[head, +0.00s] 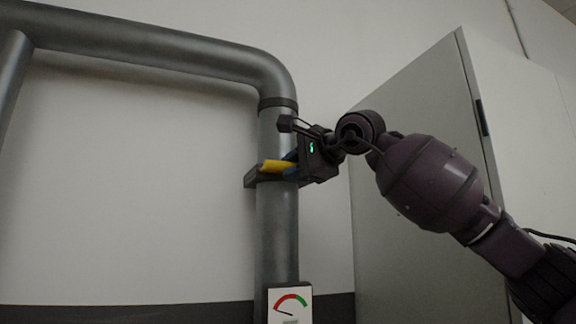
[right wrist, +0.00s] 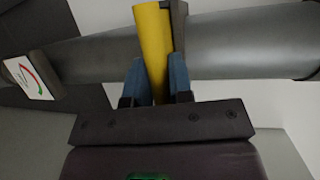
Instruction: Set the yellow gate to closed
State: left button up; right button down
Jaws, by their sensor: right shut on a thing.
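The yellow gate handle (head: 275,166) sticks out at the grey vertical pipe (head: 277,225), by a dark bracket (head: 251,178). In the right wrist view the yellow handle (right wrist: 154,50) runs between the two blue fingers of my right gripper (right wrist: 157,80). The fingers are shut on it from both sides. In the head view my right gripper (head: 291,167) reaches the handle from the right, and its body hides part of the handle and pipe. My left gripper is not in view.
A tall grey cabinet (head: 400,240) stands right of the pipe, behind my right arm. The wall left of the pipe is bare.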

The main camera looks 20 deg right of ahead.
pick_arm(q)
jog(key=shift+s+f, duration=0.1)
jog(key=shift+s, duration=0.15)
pick_arm(e)
jog(key=shift+r, duration=0.1)
jog(key=c, duration=1.4)
grip_release()
jog(key=o, duration=0.4)
jog(key=shift+w, duration=0.3)
jog(key=shift+c, duration=0.2)
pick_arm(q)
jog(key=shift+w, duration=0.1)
pick_arm(e)
jog(key=shift+s, duration=0.15)
jog(key=shift+s, duration=0.1)
pick_arm(q)
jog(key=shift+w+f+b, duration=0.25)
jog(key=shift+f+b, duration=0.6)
jog(key=shift+b, duration=0.25)
pick_arm(e)
jog(key=v, duration=1)
jog(key=shift+s+d, duration=0.15)
jog(key=shift+s, duration=0.15)
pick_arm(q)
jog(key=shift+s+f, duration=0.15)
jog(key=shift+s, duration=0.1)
pick_arm(e)
jog(key=shift+r, duration=0.1)
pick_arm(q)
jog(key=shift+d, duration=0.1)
